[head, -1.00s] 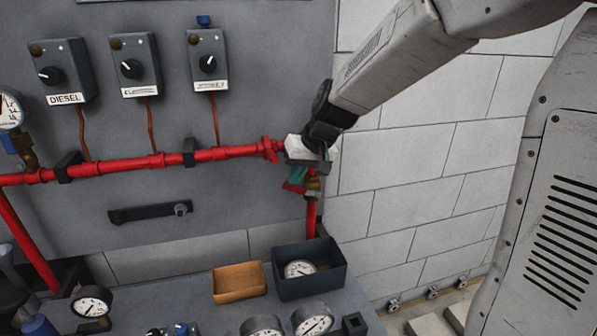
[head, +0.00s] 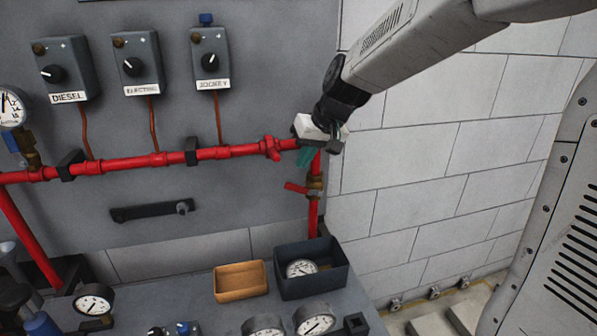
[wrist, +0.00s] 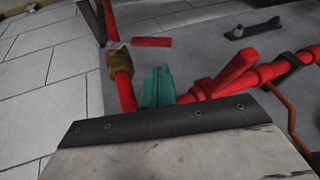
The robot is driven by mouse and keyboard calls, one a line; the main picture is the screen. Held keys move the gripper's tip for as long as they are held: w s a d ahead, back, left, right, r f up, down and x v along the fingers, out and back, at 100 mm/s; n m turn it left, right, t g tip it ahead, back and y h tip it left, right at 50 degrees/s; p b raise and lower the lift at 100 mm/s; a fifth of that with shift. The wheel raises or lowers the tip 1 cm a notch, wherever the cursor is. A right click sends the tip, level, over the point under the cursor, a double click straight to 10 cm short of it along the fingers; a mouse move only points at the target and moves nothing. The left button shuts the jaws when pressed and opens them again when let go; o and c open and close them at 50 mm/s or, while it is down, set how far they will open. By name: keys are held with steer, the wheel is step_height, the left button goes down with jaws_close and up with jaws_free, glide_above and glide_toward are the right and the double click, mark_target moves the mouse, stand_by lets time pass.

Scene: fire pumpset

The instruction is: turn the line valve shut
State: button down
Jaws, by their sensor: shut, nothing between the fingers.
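The valve with a brass body (head: 316,186) sits on the vertical red pipe at the right end of the line in the head view. Its red lever (head: 296,187) points left, roughly crosswise to that pipe. In the wrist view the brass body (wrist: 120,62) and red lever (wrist: 151,42) show beyond the fingers. My gripper (head: 304,158) is above the lever, apart from it, near the pipe's corner. Its teal fingers (wrist: 157,88) are together with nothing between them. The gripper's housing hides the pipe's corner in the head view.
The horizontal red pipe (head: 120,164) runs along the grey panel under several control boxes. A red fitting (head: 270,148) on it is close to my gripper, left of it. A dark bin (head: 338,284) and a tan tray (head: 240,290) stand below. The white block wall is close on the right.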

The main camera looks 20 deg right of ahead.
steer(key=s+a+r, duration=0.3)
steer(key=r, duration=0.4)
steer(key=m+h, duration=0.1)
glide_above(303, 190)
step_height(303, 190, down, 10)
steer(key=shift+s+a+f+g, duration=0.15)
steer(key=shift+f+g, duration=0.05)
steer(key=shift+f, duration=0.15)
steer(key=shift+s+a+f+g, duration=0.1)
steer(key=shift+a+f+g, duration=0.1)
steer(key=shift+f, duration=0.1)
steer(key=shift+a+f, duration=0.4)
